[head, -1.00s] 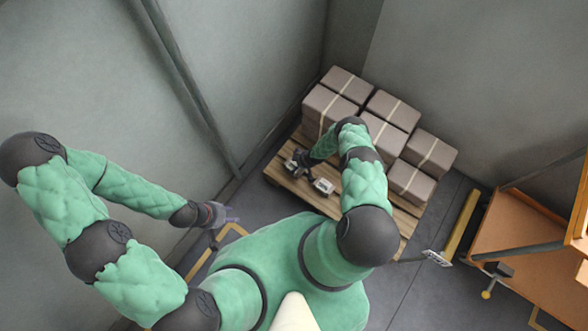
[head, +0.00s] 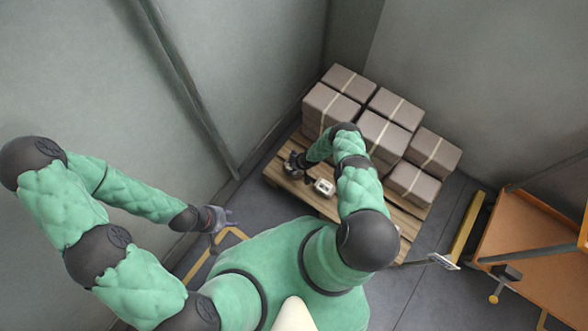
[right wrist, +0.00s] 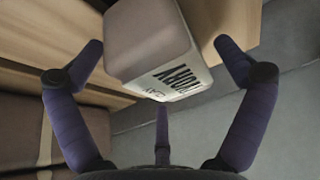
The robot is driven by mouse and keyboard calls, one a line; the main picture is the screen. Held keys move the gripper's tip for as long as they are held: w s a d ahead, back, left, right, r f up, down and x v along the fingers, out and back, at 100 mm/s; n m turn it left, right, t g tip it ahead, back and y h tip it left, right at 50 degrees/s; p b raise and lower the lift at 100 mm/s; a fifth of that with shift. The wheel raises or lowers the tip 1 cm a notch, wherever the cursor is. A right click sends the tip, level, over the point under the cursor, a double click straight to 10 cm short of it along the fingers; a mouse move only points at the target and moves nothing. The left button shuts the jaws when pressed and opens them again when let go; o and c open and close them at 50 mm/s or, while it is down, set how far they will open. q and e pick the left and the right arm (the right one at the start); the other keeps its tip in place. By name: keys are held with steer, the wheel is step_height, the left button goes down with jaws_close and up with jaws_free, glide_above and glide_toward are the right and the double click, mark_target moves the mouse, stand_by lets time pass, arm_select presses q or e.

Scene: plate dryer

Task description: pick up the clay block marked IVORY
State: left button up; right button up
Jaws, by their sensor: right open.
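The clay block marked IVORY (right wrist: 150,42) is a grey-brown block with a pale label face in the right wrist view. The dark lettering reads IVORY, turned over in that view. In the head view a small pale-labelled block (head: 324,188) shows at the pallet's near left part. My right gripper (head: 294,166) is open beside it. In the right wrist view its purple fingers stand spread around the block, with a visible gap at the left and right. My left gripper (head: 222,216) hangs away from the pallet at the left; its finger opening is too small to tell.
The wooden pallet (head: 402,216) carries a stack of strapped grey-brown blocks (head: 341,103) behind my right arm. Grey walls close in at the back and left. An orange cart (head: 530,235) and a yellow bar (head: 467,229) stand at the right. Grey floor lies between.

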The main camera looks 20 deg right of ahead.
steer(key=shift+f, duration=0.25)
stand_by(0.4)
steer(key=c, duration=1.7)
